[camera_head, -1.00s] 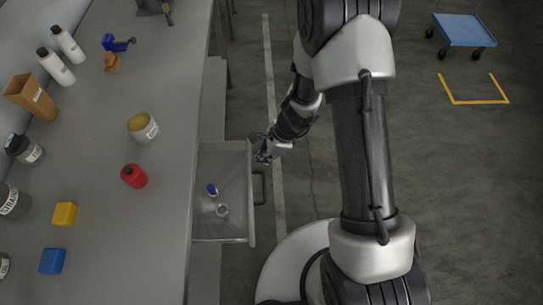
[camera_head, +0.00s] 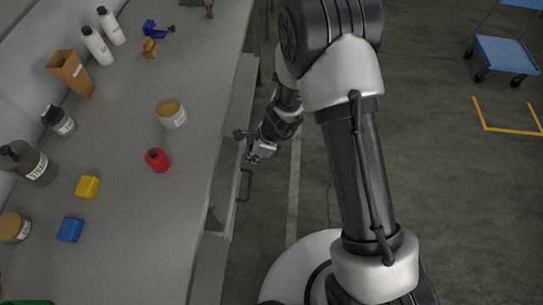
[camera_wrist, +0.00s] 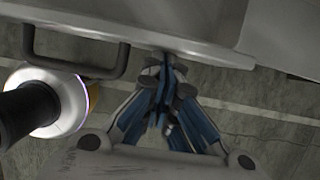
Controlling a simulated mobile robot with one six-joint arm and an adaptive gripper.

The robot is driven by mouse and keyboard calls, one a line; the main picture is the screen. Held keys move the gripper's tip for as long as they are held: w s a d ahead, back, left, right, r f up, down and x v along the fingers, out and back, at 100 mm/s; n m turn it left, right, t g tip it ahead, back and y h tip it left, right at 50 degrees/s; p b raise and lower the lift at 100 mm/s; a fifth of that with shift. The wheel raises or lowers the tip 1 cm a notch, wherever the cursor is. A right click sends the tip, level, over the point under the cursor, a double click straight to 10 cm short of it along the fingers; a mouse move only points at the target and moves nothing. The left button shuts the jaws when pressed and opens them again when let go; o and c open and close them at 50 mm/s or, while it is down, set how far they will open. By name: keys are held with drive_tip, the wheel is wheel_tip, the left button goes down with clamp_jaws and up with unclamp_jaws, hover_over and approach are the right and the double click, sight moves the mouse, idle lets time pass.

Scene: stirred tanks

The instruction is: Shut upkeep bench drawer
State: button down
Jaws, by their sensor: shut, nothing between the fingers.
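The bench drawer (camera_head: 233,200) sticks out a little from the right side of the grey bench (camera_head: 205,95), and only a narrow strip of its inside shows. Its dark bar handle (camera_head: 245,185) is on the drawer's outer face. In the wrist view the drawer front (camera_wrist: 130,18) runs across the top, with the handle (camera_wrist: 75,68) at upper left. My gripper (camera_head: 247,150) is shut and empty. Its fingertips (camera_wrist: 168,62) are at the drawer front, beside the handle and not around it; they look to be touching the front.
Open floor lies to the right, with a blue cart (camera_head: 507,53) at the far right.

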drive_tip(key=a+p, duration=0.2)
drive_tip(key=a, duration=0.6)
drive_tip(key=shift+w, duration=0.1)
drive_tip(key=shift+d, duration=0.1)
